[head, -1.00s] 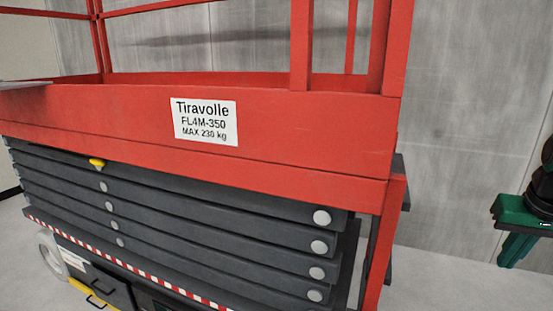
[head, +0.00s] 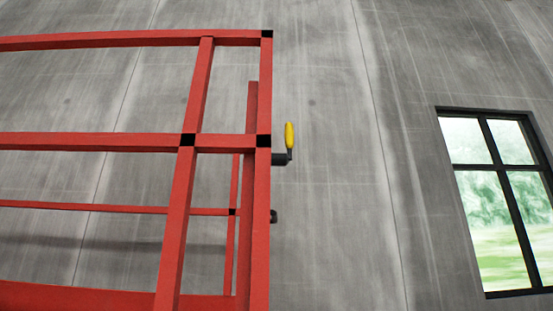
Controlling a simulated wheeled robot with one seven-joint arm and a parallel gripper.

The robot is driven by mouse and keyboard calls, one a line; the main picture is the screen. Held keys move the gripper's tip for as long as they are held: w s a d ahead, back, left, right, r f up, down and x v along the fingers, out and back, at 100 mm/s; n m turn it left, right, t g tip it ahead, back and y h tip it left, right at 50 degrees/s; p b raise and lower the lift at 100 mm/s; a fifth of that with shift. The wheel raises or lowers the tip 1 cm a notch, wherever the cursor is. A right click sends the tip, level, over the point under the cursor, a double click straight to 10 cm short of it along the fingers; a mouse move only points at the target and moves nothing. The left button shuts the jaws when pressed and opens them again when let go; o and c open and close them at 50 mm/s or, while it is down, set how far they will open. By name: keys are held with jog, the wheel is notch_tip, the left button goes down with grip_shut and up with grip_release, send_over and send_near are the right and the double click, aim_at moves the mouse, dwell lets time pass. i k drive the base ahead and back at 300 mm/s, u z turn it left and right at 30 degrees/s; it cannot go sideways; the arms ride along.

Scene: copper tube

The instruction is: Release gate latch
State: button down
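A yellow-handled latch (head: 290,137) sticks out from the right side of the red guard rail's corner post, at the height of the middle rail. Its yellow grip points up from a dark bracket (head: 279,159). The red guard rail (head: 176,230) of the lift platform fills the left half of the head view. A small dark fitting (head: 273,216) sits lower on the same side. My gripper is not in view.
A grey concrete wall (head: 345,220) stands behind the rails. A black-framed window (head: 495,200) is at the right. The space to the right of the corner post looks clear. The floor is out of view.

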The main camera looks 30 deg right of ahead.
aim_at(289, 132)
jog(key=u, duration=1.65)
jog(key=k, duration=0.95)
jog(key=z, duration=0.2)
